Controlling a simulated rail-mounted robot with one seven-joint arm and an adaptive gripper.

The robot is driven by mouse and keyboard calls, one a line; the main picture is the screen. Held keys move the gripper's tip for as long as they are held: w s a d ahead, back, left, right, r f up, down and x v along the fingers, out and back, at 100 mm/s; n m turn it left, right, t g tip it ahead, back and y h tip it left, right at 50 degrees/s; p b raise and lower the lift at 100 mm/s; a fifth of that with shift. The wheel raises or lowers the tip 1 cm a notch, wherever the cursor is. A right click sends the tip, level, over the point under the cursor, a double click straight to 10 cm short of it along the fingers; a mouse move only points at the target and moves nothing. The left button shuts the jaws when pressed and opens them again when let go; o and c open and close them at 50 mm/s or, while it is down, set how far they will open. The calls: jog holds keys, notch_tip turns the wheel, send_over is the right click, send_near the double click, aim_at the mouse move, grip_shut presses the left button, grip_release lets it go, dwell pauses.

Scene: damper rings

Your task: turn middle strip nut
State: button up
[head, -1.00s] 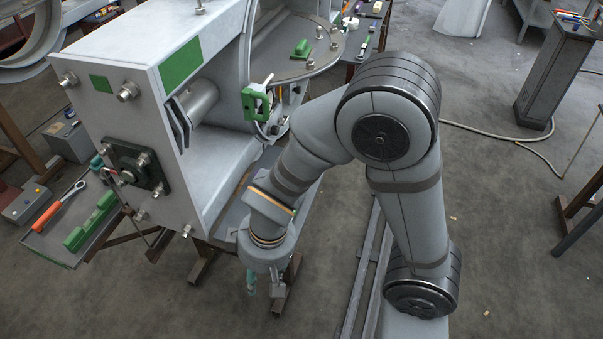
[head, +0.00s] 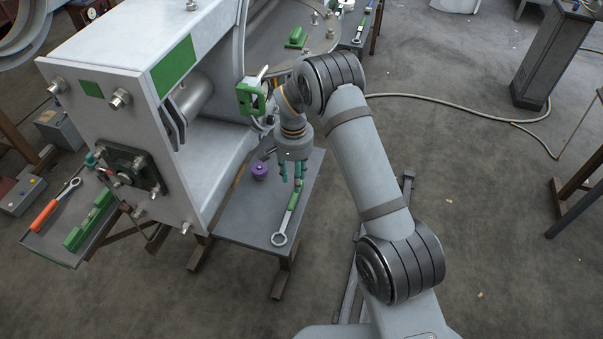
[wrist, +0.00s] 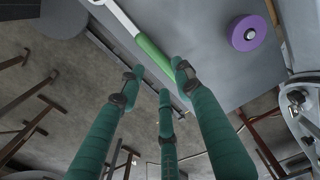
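My gripper (head: 291,178) has several teal fingers. They are spread, with nothing between them, and point down over a small grey side table. A ring-ended wrench with a green handle (head: 292,201) lies on that table under the fingertips. In the wrist view the fingertips (wrist: 157,76) are close to the handle (wrist: 153,55); contact cannot be told. Hex nuts show on the big grey housing, such as one on its front (head: 120,98), and on the round flange behind. I cannot tell which is the middle strip nut.
A purple round piece (head: 259,170) lies on the side table (head: 240,222), left of the wrench. A green block (head: 250,97) hangs on the housing (head: 110,45) near my wrist. At left, a tray holds an orange-handled wrench (head: 55,207) and a green block. The floor at right is mostly clear.

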aim_at(296, 195)
jog(key=shift+f+b, duration=0.6)
jog(key=shift+f, duration=0.3)
notch_tip(296, 195, down, 5)
jog(key=b, duration=0.3)
jog(key=shift+s+b, duration=0.15)
jog(key=shift+b, duration=0.25)
jog(key=shift+s+d+f+b, duration=0.15)
jog(key=shift+s+b, duration=0.15)
jog(key=shift+b, duration=0.05)
jog(key=shift+w+f, duration=0.15)
jog(key=shift+f, duration=0.2)
jog(key=shift+w+a+f, duration=0.25)
jog(key=shift+w+f, duration=0.1)
jog(key=shift+s+d+r, duration=0.1)
jog(key=shift+s+r, duration=0.05)
jog(key=shift+r, duration=0.2)
jog(key=shift+f, duration=0.1)
jog(key=shift+c, duration=1.1)
grip_shut()
